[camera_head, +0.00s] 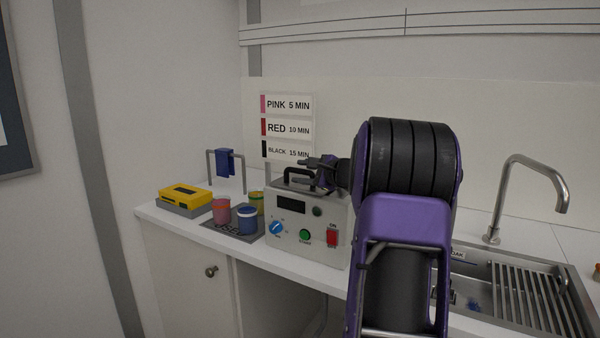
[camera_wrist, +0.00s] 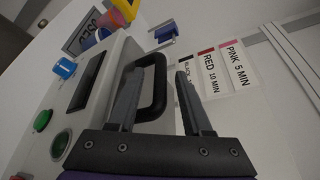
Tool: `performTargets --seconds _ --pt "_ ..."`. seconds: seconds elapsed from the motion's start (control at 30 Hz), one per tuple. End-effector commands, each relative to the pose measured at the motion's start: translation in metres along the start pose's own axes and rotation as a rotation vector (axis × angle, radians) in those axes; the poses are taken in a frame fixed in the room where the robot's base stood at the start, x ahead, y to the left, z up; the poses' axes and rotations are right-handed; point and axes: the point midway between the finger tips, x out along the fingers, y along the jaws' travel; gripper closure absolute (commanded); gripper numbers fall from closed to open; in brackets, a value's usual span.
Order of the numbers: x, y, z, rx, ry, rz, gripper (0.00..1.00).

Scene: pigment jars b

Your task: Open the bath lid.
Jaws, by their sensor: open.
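The bath (camera_head: 300,228) is a grey box on the counter with a dark display, a blue knob, a green button and a red switch on its front. Its lid looks shut, with a black loop handle (camera_head: 296,173) on top. My gripper (camera_head: 318,163) is open at the handle, above the bath. In the wrist view, the handle's bar (camera_wrist: 160,88) appears between the two fingers of my gripper (camera_wrist: 159,72). I cannot tell whether they touch it. My arm hides the bath's right side in the head view.
Pink, blue and yellow jars (camera_head: 247,220) stand on a dark mat left of the bath. A yellow timer-like box (camera_head: 186,195) and a metal rack (camera_head: 226,164) are farther left. The sink (camera_head: 510,290) with its tap (camera_head: 535,175) is at right. A time chart (camera_head: 287,128) hangs behind.

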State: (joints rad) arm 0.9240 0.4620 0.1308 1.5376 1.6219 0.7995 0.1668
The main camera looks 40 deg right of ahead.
Motion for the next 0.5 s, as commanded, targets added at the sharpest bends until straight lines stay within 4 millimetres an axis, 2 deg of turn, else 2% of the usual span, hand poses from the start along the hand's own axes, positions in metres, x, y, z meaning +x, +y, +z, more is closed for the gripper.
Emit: performTargets --seconds 0.13,0.4,0.43,0.5 --pt "0.0096 0.0 -0.0003 0.0 0.001 0.0 0.5" --pt "0.0111 0.0 -0.0001 0.0 0.001 0.0 0.5" --pt "0.0111 0.0001 -0.0001 0.0 0.001 0.0 0.52" --pt "0.011 0.0001 -0.0002 0.0 0.001 0.0 0.65"
